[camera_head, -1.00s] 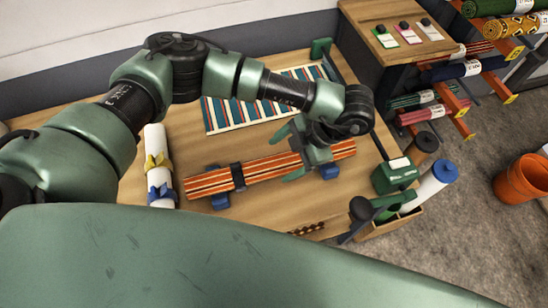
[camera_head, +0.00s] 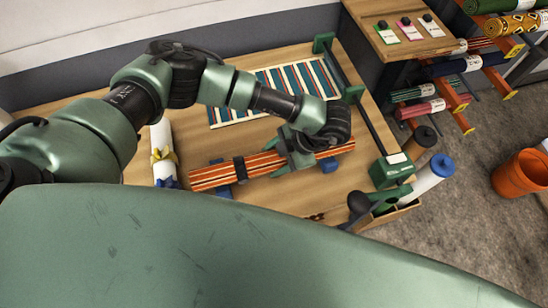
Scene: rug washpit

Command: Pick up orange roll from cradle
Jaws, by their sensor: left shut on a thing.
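The orange roll (camera_head: 266,164), striped with a dark band (camera_head: 239,169) left of its middle, lies across the wooden table. Blue cradle supports show at its left part (camera_head: 224,191) and near its right end (camera_head: 328,165). My left gripper (camera_head: 297,155) comes down from above, right of the roll's middle, and is shut on it. The wrist and fingers hide part of the roll. I cannot tell whether the roll still touches the supports. My right gripper is not in view.
A striped rug (camera_head: 235,112) lies behind the roll. A white roll with yellow and blue ties (camera_head: 158,139) is at the left. A green-ended bar (camera_head: 372,125) runs along the table's right side. A box of upright rolls (camera_head: 398,214) and an orange bucket (camera_head: 519,174) stand right.

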